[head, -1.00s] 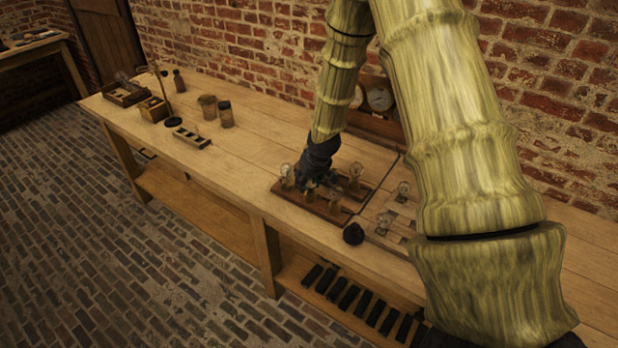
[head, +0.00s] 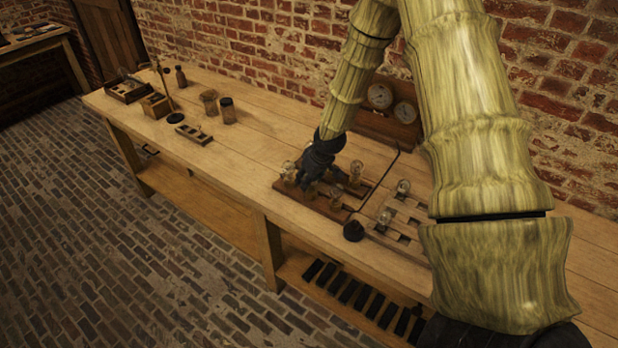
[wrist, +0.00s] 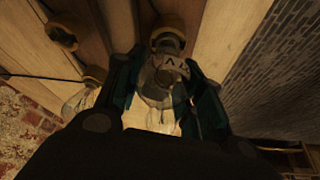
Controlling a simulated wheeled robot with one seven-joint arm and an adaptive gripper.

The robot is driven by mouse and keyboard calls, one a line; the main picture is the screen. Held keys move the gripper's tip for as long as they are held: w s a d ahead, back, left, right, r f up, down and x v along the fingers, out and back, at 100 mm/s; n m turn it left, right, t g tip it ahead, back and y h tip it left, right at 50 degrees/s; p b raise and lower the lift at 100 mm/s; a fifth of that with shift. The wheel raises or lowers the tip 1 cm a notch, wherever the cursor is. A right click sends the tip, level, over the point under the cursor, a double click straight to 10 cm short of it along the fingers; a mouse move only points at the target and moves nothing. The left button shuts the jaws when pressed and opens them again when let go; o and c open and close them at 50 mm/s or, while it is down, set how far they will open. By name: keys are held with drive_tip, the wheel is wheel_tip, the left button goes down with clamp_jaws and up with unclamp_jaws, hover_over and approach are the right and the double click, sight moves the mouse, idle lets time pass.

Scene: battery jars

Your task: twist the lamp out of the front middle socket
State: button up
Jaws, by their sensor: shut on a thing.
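A dark wooden lamp board (head: 290,191) stands on the bench, carrying several clear glass lamps in brass-coloured sockets. My gripper (head: 312,186) is low over the front part of this board. In the wrist view my gripper (wrist: 163,82) has its two fingers on either side of a clear glass lamp (wrist: 160,100), shut on it. The lamp is in line with a brass-coloured socket (wrist: 168,33); I cannot tell whether its base is still seated there. In the head view my gripper mostly hides this lamp and its socket.
A neighbouring lamp (head: 289,172) stands close left of my gripper, another (head: 355,171) behind it to the right. A black knob-like object (head: 353,231) sits at the bench front. A pale rack (head: 383,240) is to the right.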

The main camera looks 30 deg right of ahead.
drive_tip(key=shift+a+r+n+y+p, duration=0.15)
drive_tip(key=shift+n+y+p, duration=0.25)
drive_tip(key=shift+n+p, duration=0.8)
drive_tip(key=shift+s+a+n+g+y+p, duration=0.15)
drive_tip(key=shift+n+g+y+p, duration=0.35)
drive_tip(key=shift+n+p, duration=1.15)
drive_tip(key=shift+r+m+p, duration=0.25)
drive_tip(key=shift+r+p, duration=0.9)
drive_tip(key=shift+r+p, duration=1.7)
drive_tip(key=shift+r, duration=0.75)
drive_tip(key=shift+a+f, duration=0.1)
